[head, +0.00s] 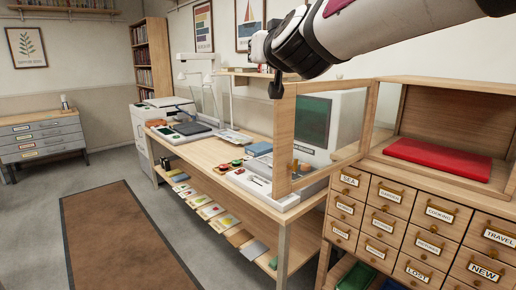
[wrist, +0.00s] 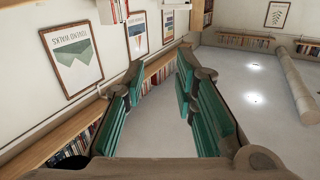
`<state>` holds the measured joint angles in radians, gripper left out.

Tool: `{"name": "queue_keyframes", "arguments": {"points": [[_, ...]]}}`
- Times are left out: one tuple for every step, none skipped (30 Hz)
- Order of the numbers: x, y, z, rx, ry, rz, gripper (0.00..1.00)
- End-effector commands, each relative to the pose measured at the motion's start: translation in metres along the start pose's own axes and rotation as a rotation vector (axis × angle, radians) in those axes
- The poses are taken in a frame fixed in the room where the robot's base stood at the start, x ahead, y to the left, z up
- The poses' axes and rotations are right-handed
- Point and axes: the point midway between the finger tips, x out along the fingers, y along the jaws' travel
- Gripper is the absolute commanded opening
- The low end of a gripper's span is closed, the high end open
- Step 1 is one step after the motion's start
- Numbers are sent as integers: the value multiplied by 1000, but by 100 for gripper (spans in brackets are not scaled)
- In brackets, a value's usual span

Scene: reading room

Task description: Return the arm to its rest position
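My arm reaches in from the upper right of the head view, raised above the cabinet. My gripper (head: 273,72) is at its far end, in the air in front of the back wall and near the top of a glass-panelled door. In the wrist view, my gripper (wrist: 161,80) shows two fingers with teal pads standing apart. Nothing is between them; only wall, shelf and floor show behind.
The wood-framed glass door (head: 284,135) stands out from the display case, close below my gripper. The case (head: 435,109) holds a red pad (head: 438,158) above labelled drawers (head: 391,193). A workbench (head: 200,149) with devices runs along the wall. Floor beside the brown rug (head: 125,235) is clear.

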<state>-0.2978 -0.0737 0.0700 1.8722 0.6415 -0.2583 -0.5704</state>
Motion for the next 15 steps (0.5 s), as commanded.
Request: {"name": "queue_keyframes", "arguments": {"points": [[-22,8,13,-8,-63,-22,26],[-34,11,24,-10,-108,-36,26],[-52,16,40,-14,-170,-50,26],[-66,20,53,-15,-219,-58,26],[-80,25,65,-16,-268,-63,26],[-98,31,82,-16,-332,-65,26],[-112,35,95,-15,-378,-65,26],[-126,40,107,-14,-425,-62,26],[-145,46,124,-12,-485,-56,26],[-159,51,136,-9,-530,-49,26],[-173,55,147,-7,-574,-41,26],[-193,61,163,-2,-632,-28,26],[-208,66,174,3,-675,-16,26],[-222,71,186,8,-718,-3,26],[-243,77,200,14,-774,16,26]]}}
